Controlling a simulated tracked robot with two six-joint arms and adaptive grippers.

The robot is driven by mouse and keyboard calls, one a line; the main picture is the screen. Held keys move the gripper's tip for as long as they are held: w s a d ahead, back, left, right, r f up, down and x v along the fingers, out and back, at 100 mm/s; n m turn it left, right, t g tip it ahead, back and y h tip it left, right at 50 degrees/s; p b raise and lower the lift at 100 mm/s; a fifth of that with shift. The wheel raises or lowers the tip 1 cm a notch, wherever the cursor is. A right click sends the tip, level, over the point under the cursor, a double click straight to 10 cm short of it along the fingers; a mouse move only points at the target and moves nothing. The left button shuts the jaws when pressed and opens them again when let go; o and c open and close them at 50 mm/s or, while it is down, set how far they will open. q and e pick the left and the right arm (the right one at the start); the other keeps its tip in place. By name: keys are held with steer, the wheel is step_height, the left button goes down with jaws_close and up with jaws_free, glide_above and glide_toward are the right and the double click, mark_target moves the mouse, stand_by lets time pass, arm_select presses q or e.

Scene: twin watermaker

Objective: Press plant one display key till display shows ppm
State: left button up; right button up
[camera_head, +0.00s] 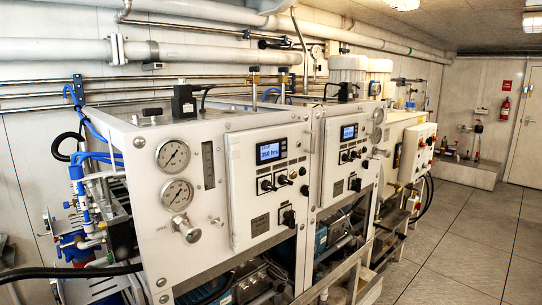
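The nearer watermaker cabinet carries a white control panel with a small lit blue display (271,150). The display seems to read a number followed by "hrs". Several small dark knobs or switches (275,183) sit below it, and a larger dark switch (288,218) is lower on the panel. The display's key is too small to pick out. The farther cabinet has a similar panel with a lit display (348,132), whose text I cannot read. No label shows which plant is number one. Neither of my grippers is in view.
Two round gauges (173,154) and a silver valve knob (187,229) sit left of the nearer panel. Blue hoses and a black hose (70,271) are at the left. Free grey floor (465,240) lies to the right, with a fire extinguisher (505,108) on the far wall.

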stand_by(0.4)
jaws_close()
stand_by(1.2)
